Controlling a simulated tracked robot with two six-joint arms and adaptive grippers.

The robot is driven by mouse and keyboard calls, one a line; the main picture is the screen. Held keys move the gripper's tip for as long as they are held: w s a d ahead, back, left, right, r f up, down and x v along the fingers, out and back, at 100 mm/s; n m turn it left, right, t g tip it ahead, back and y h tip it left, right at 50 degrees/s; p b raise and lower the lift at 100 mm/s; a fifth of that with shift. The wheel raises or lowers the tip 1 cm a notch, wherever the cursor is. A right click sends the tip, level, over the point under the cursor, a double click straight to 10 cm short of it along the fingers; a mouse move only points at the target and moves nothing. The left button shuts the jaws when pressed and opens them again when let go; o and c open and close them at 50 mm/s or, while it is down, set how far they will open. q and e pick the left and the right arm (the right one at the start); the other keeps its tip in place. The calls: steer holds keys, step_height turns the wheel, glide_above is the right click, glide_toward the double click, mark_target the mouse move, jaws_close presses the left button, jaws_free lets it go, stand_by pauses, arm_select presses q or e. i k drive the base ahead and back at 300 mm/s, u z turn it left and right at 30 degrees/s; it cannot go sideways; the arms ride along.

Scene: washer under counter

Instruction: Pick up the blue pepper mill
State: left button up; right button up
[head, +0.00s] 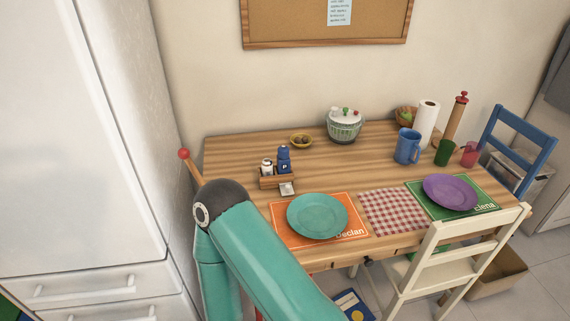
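The blue pepper mill (284,161), marked with a "P", stands upright in a small wooden caddy (277,182) on the left part of the table. A white shaker (267,167) stands beside it in the caddy. A teal arm of mine rises from the bottom of the head view, with its dark joint in front of the table's left edge, left of and nearer than the caddy. Neither gripper shows, so nothing is seen touching the mill.
A cream chair (437,254) stands in front. A white cabinet (75,120) is left.

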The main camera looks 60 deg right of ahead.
mark_target(283, 166)
steer(key=z, duration=0.1)
steer(key=k, duration=1.3)
steer(key=z, duration=0.6)
steer(key=i, duration=0.95)
